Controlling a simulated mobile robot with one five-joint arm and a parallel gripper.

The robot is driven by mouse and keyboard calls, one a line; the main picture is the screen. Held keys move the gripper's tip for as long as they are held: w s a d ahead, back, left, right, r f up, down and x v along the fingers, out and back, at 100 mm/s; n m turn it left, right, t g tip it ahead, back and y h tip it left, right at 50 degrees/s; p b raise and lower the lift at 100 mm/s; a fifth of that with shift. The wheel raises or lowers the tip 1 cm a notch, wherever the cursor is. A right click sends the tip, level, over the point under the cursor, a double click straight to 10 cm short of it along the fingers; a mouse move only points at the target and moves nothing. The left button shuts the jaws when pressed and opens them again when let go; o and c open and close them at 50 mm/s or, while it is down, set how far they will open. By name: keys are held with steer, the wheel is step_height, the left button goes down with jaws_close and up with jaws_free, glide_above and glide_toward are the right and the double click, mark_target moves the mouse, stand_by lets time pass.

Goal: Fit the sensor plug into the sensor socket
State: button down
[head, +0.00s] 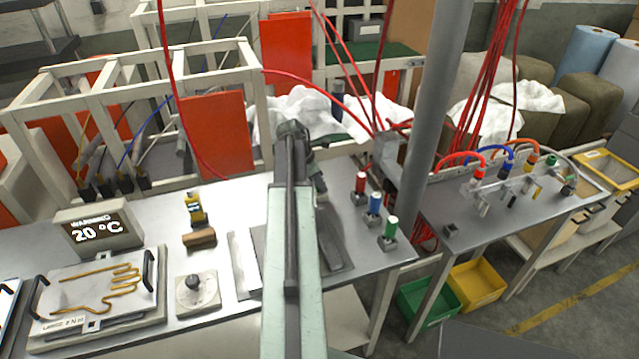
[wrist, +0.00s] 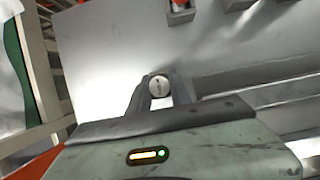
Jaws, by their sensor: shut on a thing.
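In the wrist view my gripper (wrist: 162,98) is shut on a small round grey piece with a slotted face (wrist: 159,84). I take this to be the sensor plug; most of it is hidden between the fingers. In the head view my arm reaches away over the bench, and its dark end hides the gripper tips and the held piece. I cannot tell for sure which part is the sensor socket. A small dark square block (head: 451,230) stands on the right bench, apart from my arm.
Red (head: 360,187), blue (head: 375,207) and green (head: 391,228) capped pieces stand right of my arm. A grey post (head: 425,130) rises between the benches.

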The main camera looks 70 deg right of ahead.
steer(key=shift+r, duration=0.15)
steer(key=shift+r+p, duration=2.1)
steer(key=shift+p, duration=0.1)
step_height(320, 180, up, 3)
steer(key=p, duration=0.3)
steer(key=shift+r, duration=0.1)
